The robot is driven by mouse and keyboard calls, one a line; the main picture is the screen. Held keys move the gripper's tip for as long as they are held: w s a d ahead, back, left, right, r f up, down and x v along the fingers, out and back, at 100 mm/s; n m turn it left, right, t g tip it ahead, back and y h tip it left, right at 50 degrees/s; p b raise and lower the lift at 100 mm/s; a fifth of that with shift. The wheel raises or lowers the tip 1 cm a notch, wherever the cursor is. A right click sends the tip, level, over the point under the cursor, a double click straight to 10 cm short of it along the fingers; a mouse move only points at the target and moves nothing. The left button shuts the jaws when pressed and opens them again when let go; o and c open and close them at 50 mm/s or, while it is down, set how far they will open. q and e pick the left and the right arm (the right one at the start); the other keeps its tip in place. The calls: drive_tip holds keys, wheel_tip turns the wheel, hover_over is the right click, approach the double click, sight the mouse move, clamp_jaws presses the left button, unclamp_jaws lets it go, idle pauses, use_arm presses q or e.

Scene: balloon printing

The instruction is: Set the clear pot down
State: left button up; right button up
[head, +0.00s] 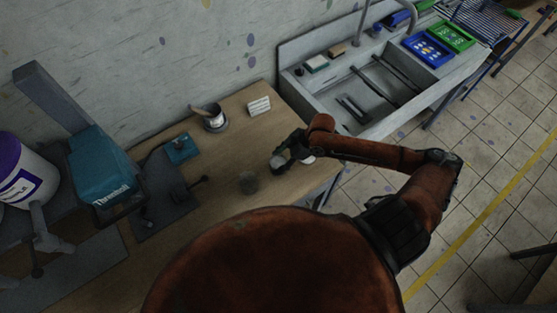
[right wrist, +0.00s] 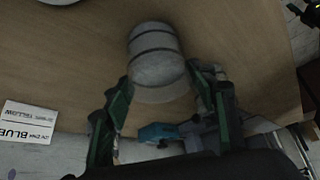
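The clear pot (right wrist: 156,60), with pale grey contents and darker bands, is between the fingertips of my right gripper (right wrist: 158,82) in the right wrist view. Both fingers touch or nearly touch its sides, and the gripper looks shut on it. In the head view the pot (head: 278,161) is at the right gripper (head: 287,153), low over the right part of the wooden table (head: 220,205). I cannot tell whether its base touches the table. My left gripper is not in view.
A can with a brush (head: 213,118), a white card (head: 259,106) and a teal block (head: 181,149) are behind. The printing machine (head: 103,170) is left; a sink (head: 365,90) adjoins right.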

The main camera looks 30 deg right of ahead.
drive_tip(key=o, duration=0.3)
drive_tip(key=shift+r, duration=0.15)
drive_tip(key=v, duration=1.2)
idle(1.0)
